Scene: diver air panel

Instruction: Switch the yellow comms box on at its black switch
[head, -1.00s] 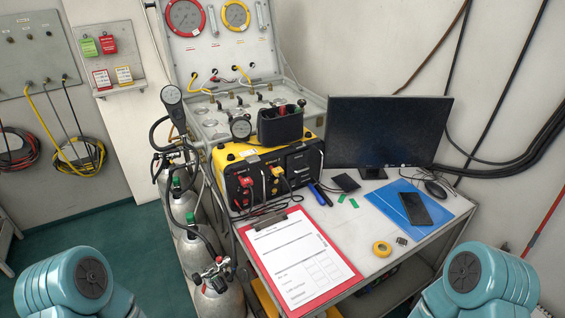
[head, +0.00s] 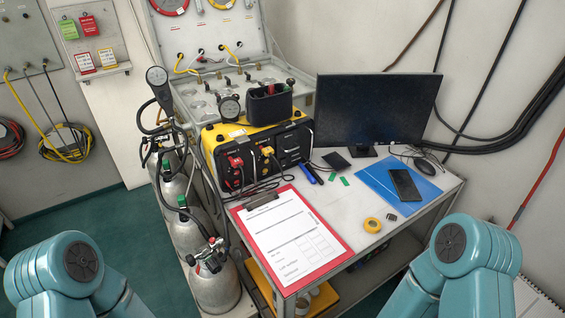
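The yellow comms box (head: 221,133) stands at the back left of the white table. It has a yellow top and a black front panel with red and yellow plugs and cables. Its black switch is too small to make out in this view. A black open holder (head: 270,103) with tools in it sits on top of the box. My two teal arms show at the lower left and lower right, well in front of the box. Neither gripper is in view.
A red clipboard (head: 333,246) lies on the table (head: 345,206) in front of the box. A monitor (head: 376,108), a blue folder (head: 377,185) with a phone (head: 404,184), and yellow tape (head: 372,225) are to the right. Gas cylinders (head: 213,287) stand left of the table.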

